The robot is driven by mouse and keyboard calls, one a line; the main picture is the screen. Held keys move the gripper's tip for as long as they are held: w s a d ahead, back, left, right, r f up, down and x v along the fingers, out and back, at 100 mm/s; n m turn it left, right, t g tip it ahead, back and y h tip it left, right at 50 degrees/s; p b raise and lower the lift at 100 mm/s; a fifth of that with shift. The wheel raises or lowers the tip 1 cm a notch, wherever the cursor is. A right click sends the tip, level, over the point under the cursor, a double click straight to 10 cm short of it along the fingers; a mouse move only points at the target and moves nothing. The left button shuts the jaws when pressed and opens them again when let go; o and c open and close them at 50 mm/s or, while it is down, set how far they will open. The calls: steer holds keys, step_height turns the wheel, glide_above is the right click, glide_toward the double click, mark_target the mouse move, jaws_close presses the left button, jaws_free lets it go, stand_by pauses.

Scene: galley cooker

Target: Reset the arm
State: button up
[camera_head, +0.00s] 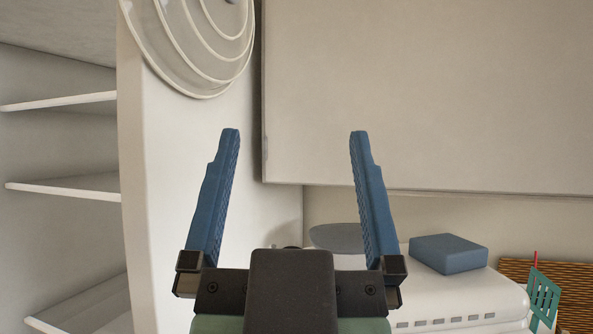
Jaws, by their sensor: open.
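My gripper (294,132) is in the lower middle of the head view, pointing up and away from me. Its two blue fingers stand wide apart on a dark palm. Nothing is between the fingers, and both tips are clear of any surface. The palm hides part of the white appliance behind it.
A white shelf unit (65,188) stands at left. A round ringed piece (198,45) is on the panel beside it. A large pale cabinet (430,95) fills the upper right. Below, a white appliance (475,300) bears a blue block (448,254). A teal slotted utensil (543,293) stands at lower right.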

steer(key=shift+s+d+r+t, duration=0.1)
steer(key=shift+s+r+t, duration=0.3)
steer(key=shift+s+r, duration=0.55)
steer(key=shift+w+r, duration=0.1)
